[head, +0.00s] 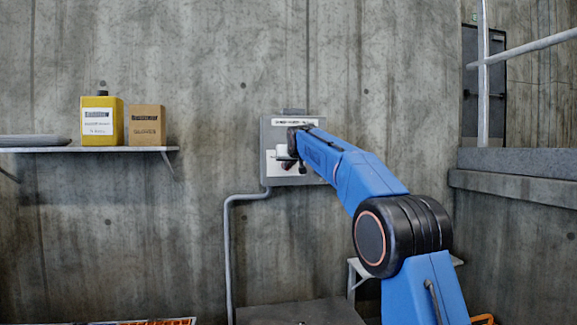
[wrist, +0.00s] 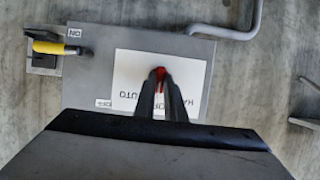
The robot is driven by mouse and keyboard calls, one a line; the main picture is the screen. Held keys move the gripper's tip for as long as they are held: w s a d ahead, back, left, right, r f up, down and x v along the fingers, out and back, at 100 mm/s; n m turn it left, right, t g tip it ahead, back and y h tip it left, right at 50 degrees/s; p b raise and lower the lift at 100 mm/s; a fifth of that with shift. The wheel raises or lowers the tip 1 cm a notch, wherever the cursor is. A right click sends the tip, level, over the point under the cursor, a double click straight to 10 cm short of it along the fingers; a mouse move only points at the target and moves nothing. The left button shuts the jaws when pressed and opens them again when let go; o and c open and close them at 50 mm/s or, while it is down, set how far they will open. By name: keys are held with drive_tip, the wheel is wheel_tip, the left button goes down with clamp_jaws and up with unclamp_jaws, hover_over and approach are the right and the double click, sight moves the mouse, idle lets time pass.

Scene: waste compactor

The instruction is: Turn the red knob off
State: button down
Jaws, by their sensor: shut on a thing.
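The red knob (wrist: 160,72) sits on the white label plate (wrist: 132,75) of a grey control box (wrist: 200,110). My gripper (wrist: 159,85) is shut on the knob, with one dark finger on each side of it. Only a small part of the knob shows between the fingertips. In the head view the grey control box (head: 269,135) is on the concrete wall, and my blue arm reaches to its front. My gripper and arm hide much of the box there, and the red knob cannot be made out. The knob's exact setting cannot be told.
A yellow-handled lever (wrist: 48,47) is at the box's side by an ON mark. A conduit (head: 227,240) runs down from the box. A shelf (head: 120,150) at left holds a yellow container (head: 101,121) and a cardboard box (head: 146,125). A railing (head: 520,50) stands at right.

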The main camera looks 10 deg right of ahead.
idle(0.4)
drive_tip(key=c, duration=1.8)
unclamp_jaws()
drive_tip(key=v, duration=1.7)
drive_tip(key=shift+s+r, duration=0.1)
drive_tip(key=shift+s, duration=0.05)
